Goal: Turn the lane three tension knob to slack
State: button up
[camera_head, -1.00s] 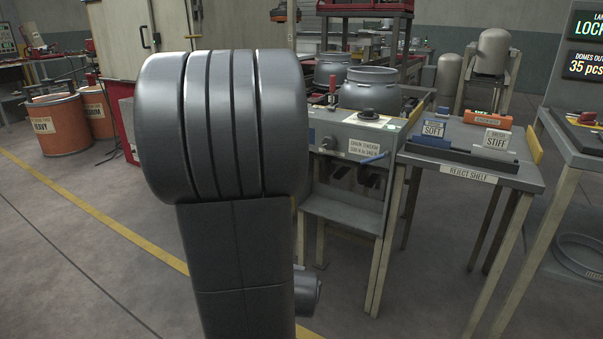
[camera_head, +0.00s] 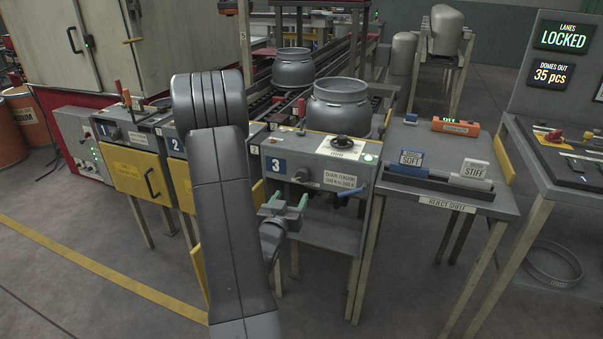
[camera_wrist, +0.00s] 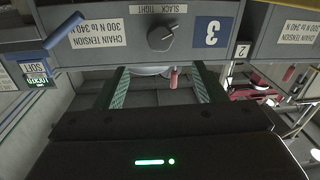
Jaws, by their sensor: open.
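The lane three tension knob (camera_head: 301,175) is a small dark knob on the front of the grey unit marked 3 (camera_head: 312,165), left of its "chain tension 300 N to 340 N" label. The wrist view shows the knob (camera_wrist: 161,38) upside down, with TIGHT at picture left and SLACK at picture right above it. My gripper (camera_head: 284,203) is open and empty, in front of the panel and below the knob in the head view. In the wrist view its green-padded fingers (camera_wrist: 163,78) stand apart, short of the knob.
A dark dial (camera_head: 343,142) tops the unit.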

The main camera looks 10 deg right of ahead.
aim_at(302, 177)
jog(key=x, duration=1.2)
jog(key=shift+f+p, duration=0.1)
jog(key=shift+p, duration=0.3)
jog(key=shift+s, duration=0.1)
jog(key=c, duration=1)
jog(key=shift+o, duration=0.2)
jog(key=shift+b, duration=0.3)
